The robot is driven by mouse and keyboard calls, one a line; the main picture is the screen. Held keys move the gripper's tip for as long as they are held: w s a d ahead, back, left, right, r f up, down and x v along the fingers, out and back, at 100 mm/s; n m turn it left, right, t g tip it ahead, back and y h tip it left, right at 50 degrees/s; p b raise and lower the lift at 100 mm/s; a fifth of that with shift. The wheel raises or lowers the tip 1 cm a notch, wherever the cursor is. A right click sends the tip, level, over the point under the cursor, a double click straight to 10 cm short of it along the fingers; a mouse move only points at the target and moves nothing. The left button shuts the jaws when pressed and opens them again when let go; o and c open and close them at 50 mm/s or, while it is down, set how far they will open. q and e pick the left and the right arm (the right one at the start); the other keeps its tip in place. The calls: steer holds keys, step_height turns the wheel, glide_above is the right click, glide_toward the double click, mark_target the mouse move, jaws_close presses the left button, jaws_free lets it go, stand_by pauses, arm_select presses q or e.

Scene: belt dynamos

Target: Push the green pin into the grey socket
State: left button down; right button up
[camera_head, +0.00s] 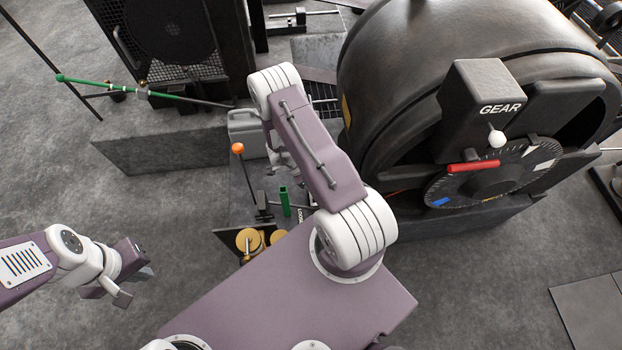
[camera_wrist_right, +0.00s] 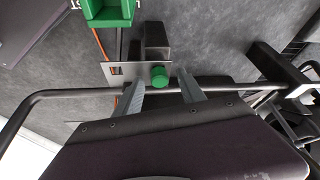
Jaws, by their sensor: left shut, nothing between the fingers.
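The green pin (camera_wrist_right: 160,76) shows in the right wrist view as a small round green cap, in front of a dark block (camera_wrist_right: 156,40). A thin grey plate (camera_wrist_right: 119,72) lies beside the cap; I cannot tell whether it belongs to the grey socket. My right gripper (camera_wrist_right: 161,79) is open, one finger on each side of the cap, with gaps visible. Whether the pin sits in a socket is not clear. In the head view, my right arm hides most of this spot. My left gripper (camera_head: 130,286) is shut and empty over the floor at lower left.
A green handle (camera_head: 284,200) stands near an orange-knobbed lever (camera_head: 238,148) and yellow round parts (camera_head: 250,240). A large dark machine with a GEAR box (camera_head: 484,95) is at right. A long green-ended rod (camera_head: 120,88) is at upper left. Floor at lower right is mostly clear.

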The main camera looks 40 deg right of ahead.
steer(key=s+p+v, duration=0.1)
steer(key=p+v, duration=0.3)
steer(key=v, duration=0.5)
steer(key=shift+w, duration=0.5)
steer(key=w+a+r+n+t+p, duration=0.15)
steer(key=w+r+p, duration=0.3)
steer(key=r, duration=0.65)
steer(key=w+r+n+t+p, duration=0.1)
steer(key=w+r+t+p, duration=0.2)
steer(key=w+r, duration=0.5)
steer(key=a+r+n+t+y+p, duration=0.1)
steer(key=a+r+n+t+p, duration=0.15)
steer(key=r, duration=0.55)
steer(key=a+r+n+t+y+p, duration=0.15)
steer(key=a+r+n, duration=0.25)
steer(key=r, duration=0.4)
steer(key=s+a+r+n+g+y, duration=0.1)
steer(key=s+a+r+n+y, duration=0.2)
steer(key=s+a+n, duration=0.4)
steer(key=s+d+f+n+g, duration=0.1)
steer(key=s+f+n+g, duration=0.1)
steer(key=s, duration=0.4)
steer(key=s+d+f+n+g+h, duration=0.1)
steer(key=s+d+f+n+g, duration=0.1)
steer(key=s, duration=0.5)
steer(key=shift+n+g, duration=0.55)
steer(key=shift+n, duration=0.05)
